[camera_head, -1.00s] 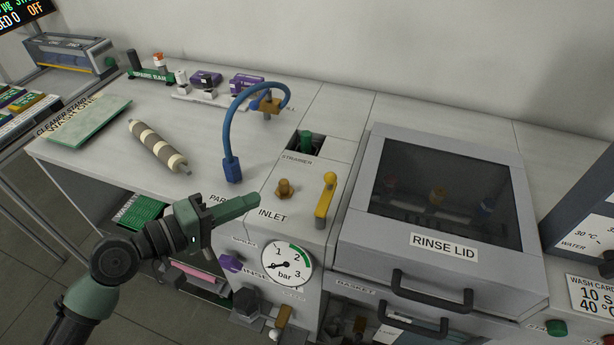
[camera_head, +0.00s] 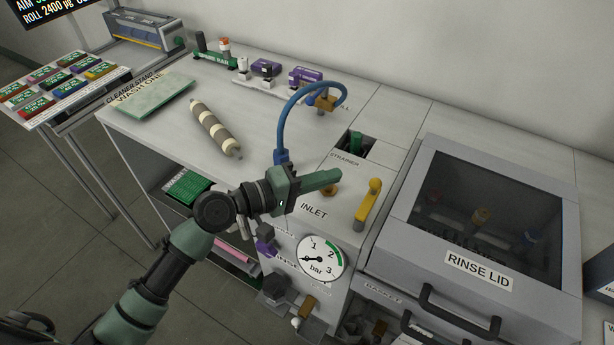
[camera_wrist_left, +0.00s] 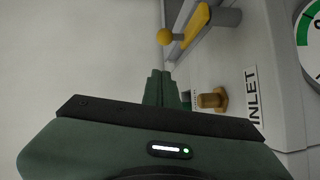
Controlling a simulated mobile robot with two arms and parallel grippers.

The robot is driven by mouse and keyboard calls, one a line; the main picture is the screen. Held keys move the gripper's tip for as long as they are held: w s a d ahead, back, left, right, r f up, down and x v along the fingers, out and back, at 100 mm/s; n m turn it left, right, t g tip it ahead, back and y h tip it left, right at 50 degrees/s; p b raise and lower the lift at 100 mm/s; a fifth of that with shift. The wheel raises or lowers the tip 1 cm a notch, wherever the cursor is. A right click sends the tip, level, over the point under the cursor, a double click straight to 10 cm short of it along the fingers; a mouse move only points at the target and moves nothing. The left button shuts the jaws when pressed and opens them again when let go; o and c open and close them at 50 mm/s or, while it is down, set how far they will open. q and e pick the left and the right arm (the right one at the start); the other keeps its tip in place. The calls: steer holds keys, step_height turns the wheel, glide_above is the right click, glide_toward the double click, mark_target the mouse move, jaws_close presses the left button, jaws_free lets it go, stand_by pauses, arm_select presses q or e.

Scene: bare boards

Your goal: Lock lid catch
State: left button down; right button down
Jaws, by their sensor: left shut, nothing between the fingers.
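The rinse lid (camera_head: 478,268) is a grey framed cover with a dark window, lying closed at the right. A black handle (camera_head: 470,312) is on its front. I cannot make out which part is the lid catch. A yellow lever (camera_head: 368,200) stands left of the lid; it also shows at the top of the left wrist view (camera_wrist_left: 192,28). My left gripper (camera_head: 334,177) is green, shut and empty. Its tips appear just above the brass inlet fitting (camera_head: 329,192), left of the lever and apart from it. My right gripper is not in view.
A blue hose (camera_head: 281,125) arches behind my left gripper. A pressure gauge (camera_head: 320,258) and a purple knob (camera_head: 265,247) are on the front panel below. A striped roller (camera_head: 214,128) lies on the counter, with free room around it.

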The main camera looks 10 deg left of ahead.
mark_target(370, 196)
arm_select(q)
steer(key=d, duration=0.1)
steer(key=d+p, duration=0.1)
steer(key=w+d, duration=0.1)
steer(key=d, duration=0.1)
steer(key=shift+f, duration=0.25)
steer(key=shift+s+d+f+p, duration=0.15)
steer(key=shift+d+f+p, duration=0.15)
steer(key=shift+d, duration=0.35)
